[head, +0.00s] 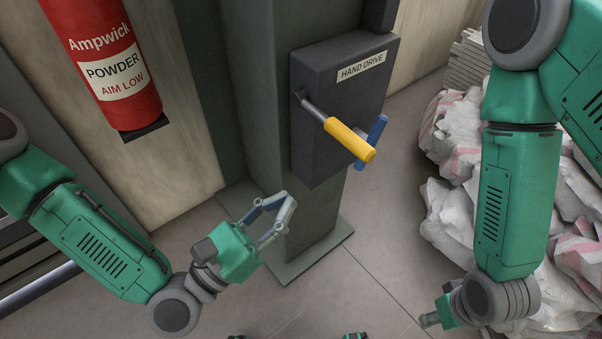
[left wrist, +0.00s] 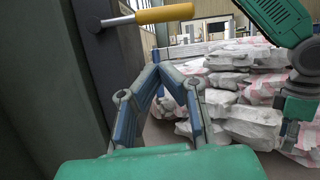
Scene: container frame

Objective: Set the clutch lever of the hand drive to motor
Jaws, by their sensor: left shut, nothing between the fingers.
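The hand drive is a dark grey box (head: 318,90) with a "HAND DRIVE" label, mounted on a green column (head: 255,90). A lever with a metal rod and yellow grip (head: 346,138) sticks out from its front. A blue handle (head: 377,129) shows partly behind the yellow grip. No markings tell me which is the clutch lever. My left gripper (head: 287,205) is shut and empty, below and left of the box, apart from both handles. In the left wrist view the yellow grip (left wrist: 165,14) is above the fingers (left wrist: 168,72). My right gripper (head: 432,320) is low at the right, its fingers mostly unseen.
White bags (head: 448,215) with pink marks are piled at the right, behind my right arm. A red fire extinguisher (head: 105,60) hangs on the wall at the left. The column's base plate (head: 318,258) rests on the tiled floor. The space before the box is free.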

